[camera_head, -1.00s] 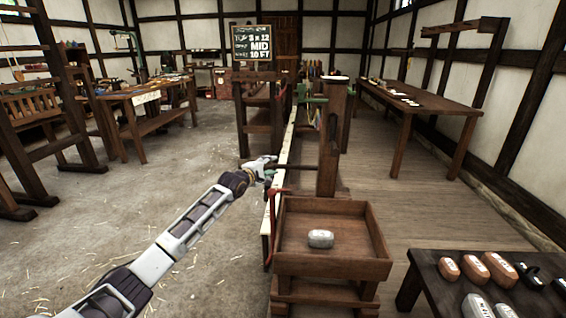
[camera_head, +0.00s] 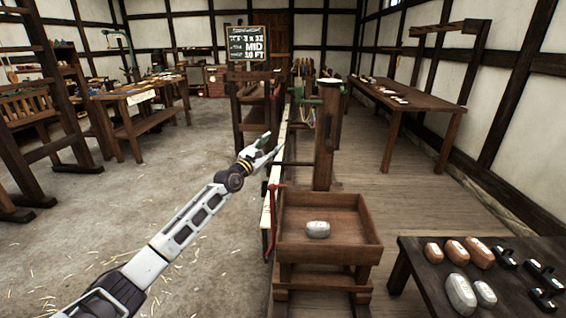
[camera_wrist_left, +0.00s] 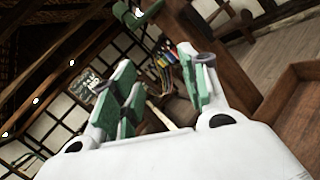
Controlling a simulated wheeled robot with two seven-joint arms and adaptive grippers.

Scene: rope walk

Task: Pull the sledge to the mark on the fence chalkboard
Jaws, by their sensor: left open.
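The wooden sledge carries an open box (camera_head: 370,228) with a grey weight (camera_head: 318,229) in it, and an upright post (camera_head: 324,150) behind the box. A dark horizontal bar (camera_head: 296,164) sticks out to the left from the post. The fence chalkboard (camera_head: 249,43) stands farther back and reads "MID" among other lines; it also shows, tilted, in the left wrist view (camera_wrist_left: 97,100). My left gripper (camera_head: 271,145) is open and empty, above and left of the bar's end. In the left wrist view its green-padded fingers (camera_wrist_left: 163,85) stand apart. My right gripper does not show.
A white-edged rail (camera_head: 267,215) with a red lever (camera_head: 273,200) runs along the sledge's left side. A low bench (camera_head: 425,290) with several weights stands at the lower right. A long table (camera_head: 420,103) stands at the right wall.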

